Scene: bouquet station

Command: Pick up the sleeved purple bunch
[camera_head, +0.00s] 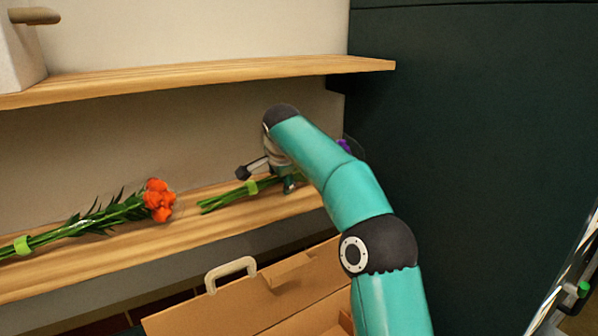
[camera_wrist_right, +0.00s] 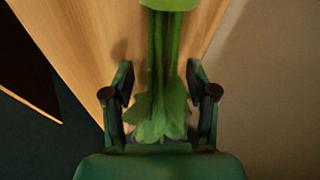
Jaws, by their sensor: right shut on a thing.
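The purple bunch (camera_head: 344,146) lies on the lower wooden shelf, mostly hidden behind my right arm. A bit of purple bloom and clear sleeve shows right of the arm. Its green stems (camera_head: 222,199) with a light green band stick out to the left. My right gripper (camera_head: 268,180) is at the stems, shut on the bunch. In the right wrist view the stems and leaves (camera_wrist_right: 160,80) run between the two fingers of the gripper (camera_wrist_right: 160,100), with the green band at the top. My left gripper is not in view.
An orange bunch (camera_head: 158,200) with a green band lies on the same lower shelf (camera_head: 150,245) to the left. An upper shelf (camera_head: 200,75) runs above. A dark green wall (camera_head: 480,150) is at right.

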